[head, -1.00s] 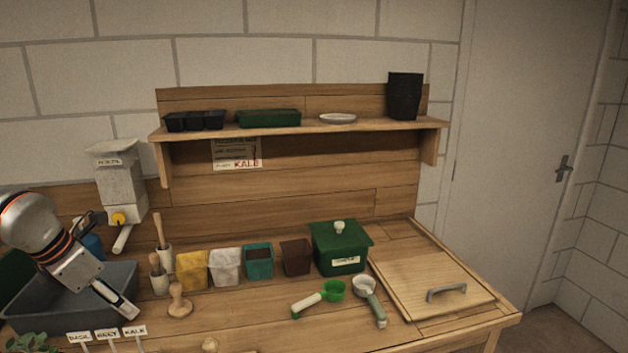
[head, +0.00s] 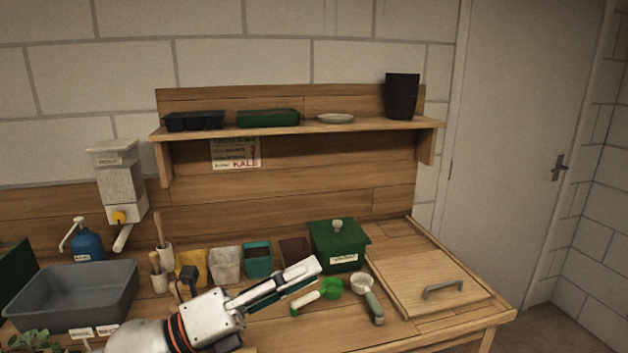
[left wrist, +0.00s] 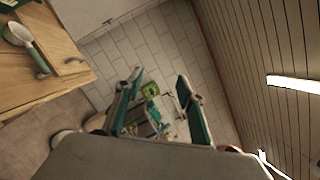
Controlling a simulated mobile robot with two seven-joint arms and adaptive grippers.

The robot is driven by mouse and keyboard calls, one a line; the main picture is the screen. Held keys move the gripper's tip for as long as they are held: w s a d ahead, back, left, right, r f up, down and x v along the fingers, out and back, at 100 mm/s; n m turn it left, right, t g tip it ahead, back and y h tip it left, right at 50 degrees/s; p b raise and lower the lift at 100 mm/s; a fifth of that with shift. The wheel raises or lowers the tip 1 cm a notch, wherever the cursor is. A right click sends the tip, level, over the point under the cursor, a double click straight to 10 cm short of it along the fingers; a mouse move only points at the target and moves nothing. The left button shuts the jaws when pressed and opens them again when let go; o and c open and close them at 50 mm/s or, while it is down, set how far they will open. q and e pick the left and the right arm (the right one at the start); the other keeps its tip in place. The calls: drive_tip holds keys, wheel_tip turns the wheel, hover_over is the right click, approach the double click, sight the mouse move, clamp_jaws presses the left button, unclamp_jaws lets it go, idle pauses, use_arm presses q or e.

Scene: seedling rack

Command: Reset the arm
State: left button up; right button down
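My left gripper (head: 310,277) reaches in from the lower left of the head view, above the front of the wooden bench (head: 340,325), pointing right and slightly up. It covers part of the bench front. In the left wrist view (left wrist: 160,78) its two teal-padded fingers stand apart with nothing held between them; only distant background shows through the gap. My right gripper is in neither view.
A grey tub (head: 75,295) stands at the left. Small pots, a green lidded box (head: 340,246), a green scoop (head: 318,294) and a grey-handled scoop (head: 372,301) are close to the gripper. A wooden board (head: 430,282) lies at the right. A shelf (head: 300,128) holds trays and black pots.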

use_arm(q)
drive_tip(key=w+a+f+n+t+y, duration=0.2)
drive_tip(key=a+f+n+t+y, duration=0.3)
drive_tip(key=a+n+y, duration=0.6)
drive_tip(key=w+a+f+n+t+y, duration=0.2)
drive_tip(key=a+f+n+t+y, duration=0.45)
drive_tip(key=n, duration=0.65)
drive_tip(key=s+a+f+n+g+y, duration=0.35)
drive_tip(key=s+a+f+g, duration=0.4)
drive_tip(key=s+f, duration=0.3)
drive_tip(key=s+a+f+n+g+y, duration=0.2)
drive_tip(key=s+a+f+n+g, duration=0.3)
drive_tip(key=s+a+f, duration=0.6)
drive_tip(key=w+d+f+n+t+h, duration=0.1)
drive_tip(key=w+d+f+t+h, duration=0.2)
drive_tip(key=d+f+h, duration=0.4)
drive_tip(key=shift+w+d+f, duration=0.15)
drive_tip(key=shift+d+f, duration=3.7)
drive_tip(key=shift+d, duration=1.65)
drive_tip(key=shift+n, duration=0.25)
